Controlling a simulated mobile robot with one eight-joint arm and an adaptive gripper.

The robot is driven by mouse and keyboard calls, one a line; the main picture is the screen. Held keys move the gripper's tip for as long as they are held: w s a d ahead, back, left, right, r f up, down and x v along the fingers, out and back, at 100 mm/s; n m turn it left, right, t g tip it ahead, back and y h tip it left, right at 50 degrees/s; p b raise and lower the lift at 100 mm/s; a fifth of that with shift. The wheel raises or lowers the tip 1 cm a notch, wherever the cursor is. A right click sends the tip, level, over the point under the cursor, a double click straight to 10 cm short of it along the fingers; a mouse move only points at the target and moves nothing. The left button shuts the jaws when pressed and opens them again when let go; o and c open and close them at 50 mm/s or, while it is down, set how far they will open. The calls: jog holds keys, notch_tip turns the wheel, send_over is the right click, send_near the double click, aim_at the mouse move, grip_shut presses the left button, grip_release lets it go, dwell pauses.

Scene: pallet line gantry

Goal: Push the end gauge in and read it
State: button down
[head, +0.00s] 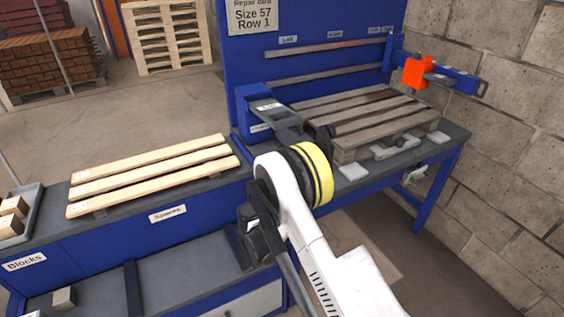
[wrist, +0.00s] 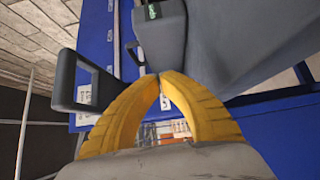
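The wrist view shows a dark grey body with a small black display bearing green characters (wrist: 152,11), too small to read; it looks like the end gauge. In the head view, a blue block with a grey top (head: 262,112) at the pallet's left end seems to be the same unit. My gripper (wrist: 158,76) has yellow fingers whose tips meet just below the grey body. I see nothing clearly held; contact with the grey body cannot be told. A dark grey loop handle (wrist: 70,85) is left of the fingers. In the head view my arm hides the fingers.
A weathered pallet (head: 375,115) lies on the bench, right of the blue block. An orange block (head: 418,72) sits on a blue arm at the far right. Several spare boards (head: 150,175) lie at left. A blue back panel and a block wall stand behind.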

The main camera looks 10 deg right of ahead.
jog(key=b, duration=0.2)
send_near(293, 144)
jog(key=w, duration=0.2)
jog(key=shift+w+a, duration=0.15)
jog(key=shift+w, duration=0.25)
jog(key=shift+w+d+b, duration=0.2)
jog(key=shift+d+b, duration=0.2)
jog(key=shift+d, duration=0.2)
jog(key=shift+w+d+b, duration=0.25)
jog(key=shift+d+b, duration=0.1)
jog(key=shift+d, duration=0.3)
jog(key=shift+w+d+r, duration=0.15)
jog(key=shift+w+d, duration=0.1)
jog(key=shift+d, duration=0.4)
jog(key=d, duration=0.2)
jog(key=w+d, duration=0.1)
jog(key=d, duration=0.1)
jog(key=shift+w+d, duration=0.2)
jog(key=shift+d, duration=0.05)
jog(key=shift+a, duration=0.15)
